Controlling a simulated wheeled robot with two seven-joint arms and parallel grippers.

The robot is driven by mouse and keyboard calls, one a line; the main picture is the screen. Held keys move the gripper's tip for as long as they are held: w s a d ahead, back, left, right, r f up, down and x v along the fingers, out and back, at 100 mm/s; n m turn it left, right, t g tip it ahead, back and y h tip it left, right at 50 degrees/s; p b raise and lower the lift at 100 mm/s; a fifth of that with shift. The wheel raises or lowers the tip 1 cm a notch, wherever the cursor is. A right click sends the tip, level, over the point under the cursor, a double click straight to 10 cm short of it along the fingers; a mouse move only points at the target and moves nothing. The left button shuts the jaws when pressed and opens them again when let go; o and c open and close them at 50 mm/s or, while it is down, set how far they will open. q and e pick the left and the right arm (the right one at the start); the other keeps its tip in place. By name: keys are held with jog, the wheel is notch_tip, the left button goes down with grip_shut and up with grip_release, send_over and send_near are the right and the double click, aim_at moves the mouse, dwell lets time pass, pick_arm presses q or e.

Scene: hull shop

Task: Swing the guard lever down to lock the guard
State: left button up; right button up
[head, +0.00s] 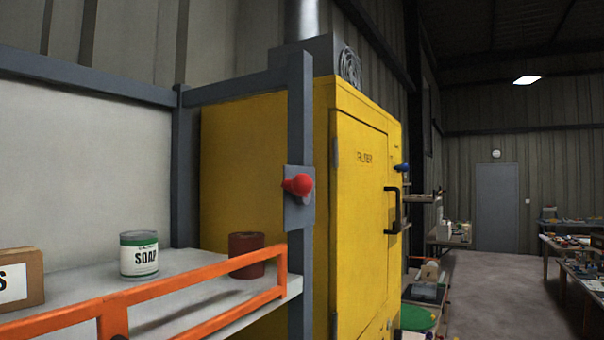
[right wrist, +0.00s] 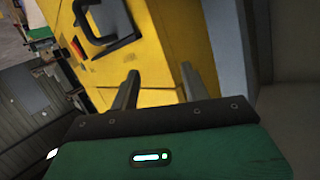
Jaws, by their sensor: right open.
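The guard lever shows in the head view as a red knob (head: 301,184) on a grey plate (head: 300,212), fixed to an upright grey post (head: 300,110). The knob sits near the plate's top; I cannot tell the lever's exact angle. The orange guard (head: 200,278) is a barred frame across the shelf front, its right end beside the post. My right gripper (right wrist: 160,82) shows only in the right wrist view, fingers apart and empty, with the yellow cabinet behind them. The lever is not recognisable in that view. My left gripper is out of view.
A yellow cabinet (head: 360,220) with a black handle (head: 392,210) stands right of the post. The shelf (head: 190,262) holds a soap can (head: 139,254), a dark red cylinder (head: 246,243) and a cardboard box (head: 20,277). Open floor (head: 500,290) lies to the right, beside cluttered benches.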

jog(key=s+a+r+n+t+y, duration=0.1)
jog(key=s+r+t+y, duration=0.2)
jog(key=r, duration=1.3)
jog(key=n+t+y+p, duration=0.2)
jog(key=n+y+p, duration=0.2)
jog(key=p, duration=0.4)
send_near(308, 190)
jog(key=p+x, duration=0.4)
jog(key=x, duration=0.7)
jog(key=shift+r, duration=0.15)
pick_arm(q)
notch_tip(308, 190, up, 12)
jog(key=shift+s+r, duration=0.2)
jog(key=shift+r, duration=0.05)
pick_arm(e)
jog(key=shift+w, duration=0.2)
jog(key=shift+a, duration=0.1)
jog(key=shift+c, duration=0.5)
grip_shut()
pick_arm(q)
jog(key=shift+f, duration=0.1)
pick_arm(e)
jog(key=shift+y, duration=0.3)
